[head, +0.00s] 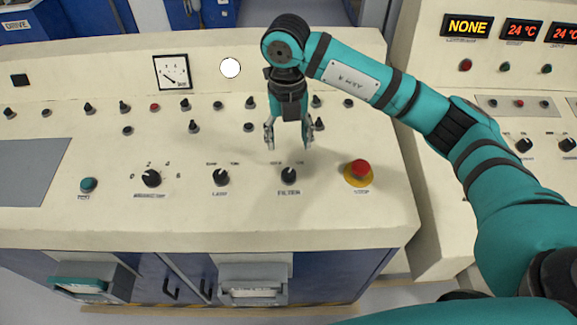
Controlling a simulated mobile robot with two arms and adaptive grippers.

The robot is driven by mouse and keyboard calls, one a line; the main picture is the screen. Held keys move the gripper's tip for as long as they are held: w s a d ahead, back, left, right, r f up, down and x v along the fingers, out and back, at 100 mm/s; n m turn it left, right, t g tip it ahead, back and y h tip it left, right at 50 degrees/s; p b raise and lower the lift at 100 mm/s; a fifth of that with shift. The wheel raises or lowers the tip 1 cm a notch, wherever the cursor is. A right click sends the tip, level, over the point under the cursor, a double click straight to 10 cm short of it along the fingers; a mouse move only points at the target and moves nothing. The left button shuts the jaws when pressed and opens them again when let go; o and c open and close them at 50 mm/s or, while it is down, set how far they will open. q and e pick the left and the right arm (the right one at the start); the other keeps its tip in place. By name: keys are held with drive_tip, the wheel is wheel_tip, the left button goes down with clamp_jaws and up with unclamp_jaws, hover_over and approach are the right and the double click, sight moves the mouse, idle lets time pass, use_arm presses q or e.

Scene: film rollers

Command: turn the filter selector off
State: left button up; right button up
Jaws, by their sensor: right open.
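The filter selector (289,176) is a small black knob on the cream console, with the label FILTER printed below it. Small position marks sit above it, too small to read surely, and I cannot tell which one the knob points to. My right gripper (287,146) is above the console just behind the knob, fingers pointing down, open and empty. It appears apart from the knob. My left gripper is not in view.
A red stop button on a yellow base (359,172) stands right of the selector. The lamp knob (221,177) is to its left. Several small knobs line the console (330,220) behind my gripper. A display reading NONE (467,27) is on the right cabinet.

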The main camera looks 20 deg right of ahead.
sight(289, 172)
drive_tip(key=f, duration=0.4)
drive_tip(key=f+p, duration=0.1)
drive_tip(key=f, duration=0.3)
drive_tip(key=f+p, duration=0.1)
drive_tip(key=f, duration=0.3)
drive_tip(key=shift+w+d+f, duration=0.1)
drive_tip(key=shift+w+f, duration=0.15)
drive_tip(key=c, duration=1.1)
